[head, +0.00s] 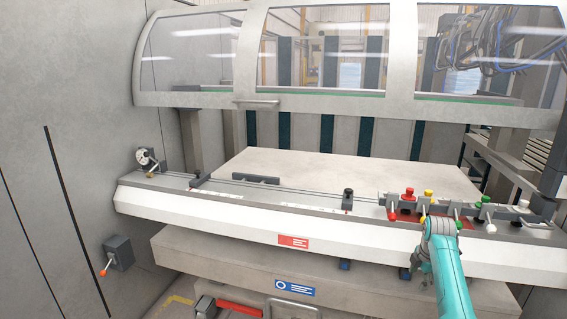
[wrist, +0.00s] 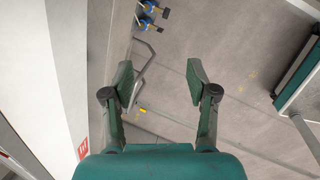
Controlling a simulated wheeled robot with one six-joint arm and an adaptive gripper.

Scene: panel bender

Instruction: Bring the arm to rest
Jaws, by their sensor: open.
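My gripper (wrist: 160,85) is open in the wrist view, with nothing between its fingers. It points down toward the grey floor (wrist: 240,75). In the head view my teal arm (head: 447,272) reaches up from the lower right to the machine's front edge.
The panel bender's white front beam (head: 210,213) runs across the head view. Levers with coloured knobs, one red (head: 409,191), stand on its ledge close to my arm. A bent metal handle (wrist: 146,72) lies below the left finger. A lever box (head: 118,252) is on the left wall.

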